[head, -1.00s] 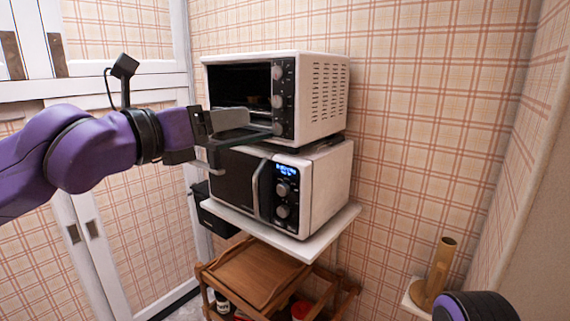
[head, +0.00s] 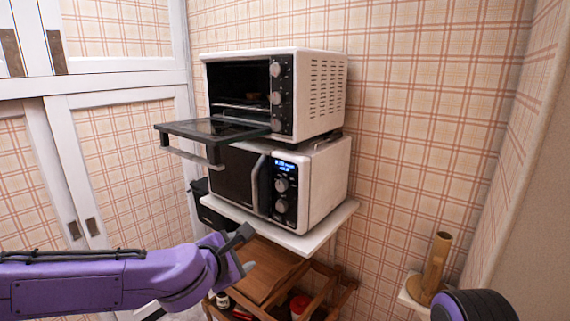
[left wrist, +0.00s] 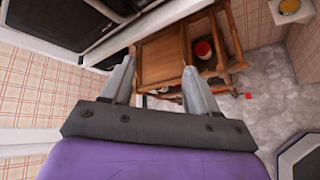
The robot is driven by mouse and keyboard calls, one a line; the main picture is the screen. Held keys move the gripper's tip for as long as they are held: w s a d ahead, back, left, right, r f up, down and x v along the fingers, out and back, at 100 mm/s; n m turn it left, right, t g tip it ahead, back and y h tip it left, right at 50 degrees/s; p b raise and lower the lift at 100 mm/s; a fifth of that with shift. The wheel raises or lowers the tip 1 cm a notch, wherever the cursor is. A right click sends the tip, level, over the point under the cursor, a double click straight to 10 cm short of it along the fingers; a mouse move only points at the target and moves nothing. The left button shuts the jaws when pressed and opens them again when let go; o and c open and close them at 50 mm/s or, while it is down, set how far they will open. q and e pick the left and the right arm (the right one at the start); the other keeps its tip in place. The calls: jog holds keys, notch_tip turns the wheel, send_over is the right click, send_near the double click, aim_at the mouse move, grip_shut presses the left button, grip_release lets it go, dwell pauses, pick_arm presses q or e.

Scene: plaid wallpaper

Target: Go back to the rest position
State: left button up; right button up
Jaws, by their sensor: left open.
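My left gripper (head: 244,254) is in the lower middle of the head view, low in front of the wooden cart and below the microwave. Its two grey fingers are apart and empty; the left wrist view shows them (left wrist: 158,78) spread with nothing between. My left arm comes in low from the left edge. A rounded purple and black part of my right arm shows at the lower right; the right gripper is out of view. The white toaster oven (head: 322,92) has its dark door (head: 215,132) folded down, apart from my gripper. A small brownish item is inside, unclear.
The white microwave (head: 325,185) stands shut under the oven on a white shelf (head: 320,232). Below is a wooden cart (head: 262,272) with a red-topped jar (head: 300,304). A brown cylinder (head: 436,262) stands at right. White-framed doors (head: 62,88) are at left.

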pick_arm(q)
jog(key=s+a+f+m+g+y, duration=0.1)
jog(key=s+a+f+m, duration=0.2)
jog(key=f, duration=0.7)
jog(key=s+a+f+m+g+y, duration=0.1)
jog(key=s+f+m+g+y, duration=0.15)
jog(key=s+f, duration=0.45)
jog(key=s+a+f+m+g+y, duration=0.1)
jog(key=s+a+f+m, duration=0.15)
jog(key=f, duration=0.95)
jog(key=s+a+f+m+g+y, duration=0.1)
jog(key=s+a+f+m, duration=0.1)
jog(key=s+a+f, duration=0.2)
jog(key=s+a+f+m+g, duration=0.1)
jog(key=s+a+f+m, duration=0.2)
jog(key=s, duration=0.8)
jog(key=s+a+f+m+g+y, duration=0.1)
jog(key=s+a+f+m+g, duration=0.1)
jog(key=s+a+f, duration=0.3)
jog(key=shift+s+a+y, duration=0.35)
jog(key=shift+s+a, duration=0.6)
jog(key=shift+s, duration=0.2)
